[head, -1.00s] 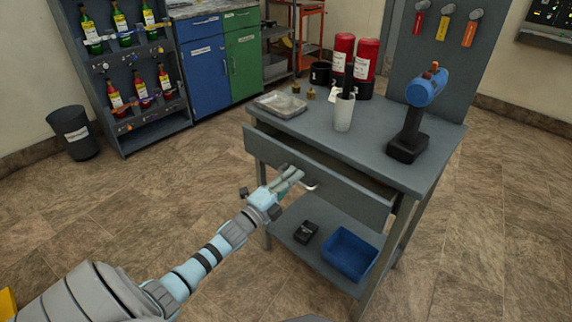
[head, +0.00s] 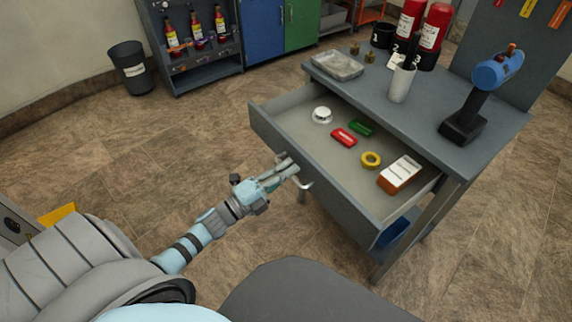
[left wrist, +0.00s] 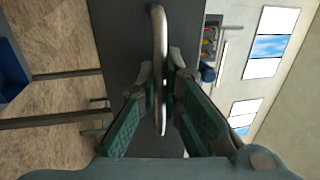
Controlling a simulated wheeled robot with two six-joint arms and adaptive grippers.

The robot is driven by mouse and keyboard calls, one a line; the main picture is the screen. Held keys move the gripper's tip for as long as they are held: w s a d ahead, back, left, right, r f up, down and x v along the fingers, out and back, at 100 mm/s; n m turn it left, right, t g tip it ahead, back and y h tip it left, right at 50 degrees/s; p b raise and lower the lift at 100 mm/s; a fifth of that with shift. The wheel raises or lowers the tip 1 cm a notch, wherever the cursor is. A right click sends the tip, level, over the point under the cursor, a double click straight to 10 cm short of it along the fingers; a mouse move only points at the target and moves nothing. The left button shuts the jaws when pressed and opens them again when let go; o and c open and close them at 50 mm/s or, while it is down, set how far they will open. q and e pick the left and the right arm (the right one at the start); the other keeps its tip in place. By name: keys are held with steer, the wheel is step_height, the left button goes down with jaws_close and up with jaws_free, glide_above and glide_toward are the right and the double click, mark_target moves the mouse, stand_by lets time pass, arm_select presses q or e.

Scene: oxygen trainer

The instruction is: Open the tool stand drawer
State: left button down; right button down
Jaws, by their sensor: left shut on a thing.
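The tool stand (head: 425,112) is a grey table with a drawer (head: 335,185) pulled well out toward me. Inside the drawer lie a white round item (head: 322,115), a red piece (head: 344,137), a green piece (head: 361,127), a yellow ring (head: 371,160) and a brown-and-white block (head: 400,174). My left gripper (head: 287,172) is at the drawer front, shut on the curved metal handle (head: 304,183). In the left wrist view the handle (left wrist: 159,40) runs between the two fingers (left wrist: 162,105). My right gripper is not in view.
On the stand top are a metal tray (head: 338,65), a white cup (head: 401,84) and a blue drill (head: 480,95) standing upright. A blue bin (head: 396,228) is partly hidden below the drawer. A dark waste bin (head: 128,68) stands at the far left; floor between is clear.

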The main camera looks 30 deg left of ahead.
arm_select(q)
steer(key=c, duration=1.7)
jaws_free()
steer(key=shift+s, duration=0.15)
steer(key=v, duration=1.2)
